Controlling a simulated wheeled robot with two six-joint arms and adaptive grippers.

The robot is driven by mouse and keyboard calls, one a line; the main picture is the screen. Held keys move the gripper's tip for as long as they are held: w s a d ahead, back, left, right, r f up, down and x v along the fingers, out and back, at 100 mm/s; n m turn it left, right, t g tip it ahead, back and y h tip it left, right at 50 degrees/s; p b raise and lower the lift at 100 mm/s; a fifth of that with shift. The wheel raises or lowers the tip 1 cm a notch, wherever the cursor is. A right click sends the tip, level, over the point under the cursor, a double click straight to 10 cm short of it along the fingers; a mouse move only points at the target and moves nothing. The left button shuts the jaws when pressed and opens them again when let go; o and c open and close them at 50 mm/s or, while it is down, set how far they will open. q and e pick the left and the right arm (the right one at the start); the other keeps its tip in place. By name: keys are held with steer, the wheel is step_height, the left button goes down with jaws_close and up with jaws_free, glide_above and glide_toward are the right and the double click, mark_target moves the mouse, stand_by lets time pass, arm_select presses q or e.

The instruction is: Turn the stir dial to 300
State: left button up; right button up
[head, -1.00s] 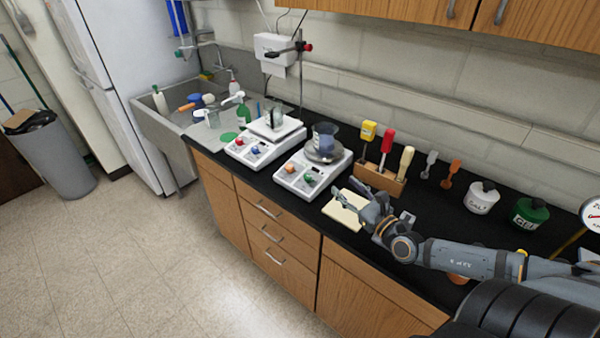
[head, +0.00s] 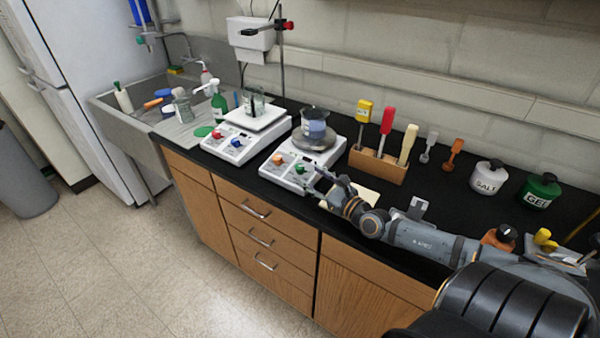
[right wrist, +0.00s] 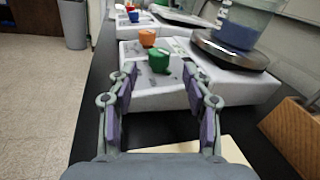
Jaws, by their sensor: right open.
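The right-hand white hotplate (head: 278,181) has an orange dial (head: 278,160) and a green dial (head: 300,169) on its front. A beaker of blue liquid (head: 315,127) stands on its round plate. Which dial is the stir dial, and any scale marks, are too small to read. My right gripper (head: 319,182) is open and empty at this hotplate's front right. In the right wrist view, the green dial (right wrist: 159,60) shows between the spread fingertips (right wrist: 159,75), just beyond them. The orange dial (right wrist: 147,38) lies farther off, slightly left. My left gripper is not in view.
Another white hotplate (head: 222,146), with red and blue dials and a beaker, stands to the left. A wooden tool block (head: 378,168) stands right of the hotplates. A pale pad (head: 366,196) lies beneath my right arm. The sink (head: 125,127) is at far left.

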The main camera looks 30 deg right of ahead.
mark_target(303, 170)
steer(key=w, duration=0.4)
steer(key=w+a+b, duration=0.1)
steer(key=w, duration=0.1)
steer(key=shift+w, duration=0.25)
steer(key=shift+c, duration=0.4)
jaws_close()
